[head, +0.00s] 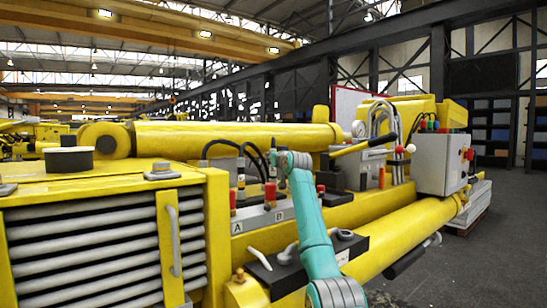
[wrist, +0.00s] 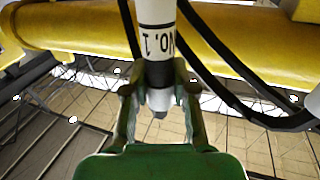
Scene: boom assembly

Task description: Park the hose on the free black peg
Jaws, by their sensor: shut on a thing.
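In the wrist view my gripper (wrist: 157,88) is shut on the hose's end fitting (wrist: 157,42). The fitting has a white sleeve with a black "NO. 1" label, upside down in the picture, and a metal collar between the fingers. In the head view the teal arm reaches up to the middle of the machine, in front of the valve block (head: 262,216) marked A and B. Black hoses (head: 222,143) arch behind it. The gripper's fingers and the held fitting are mostly hidden there. I cannot clearly pick out the free black peg.
Red caps (head: 270,193) stand on the block. A long yellow cylinder (head: 230,139) runs behind. A grey control box (head: 440,162) stands at right, with open floor beyond.

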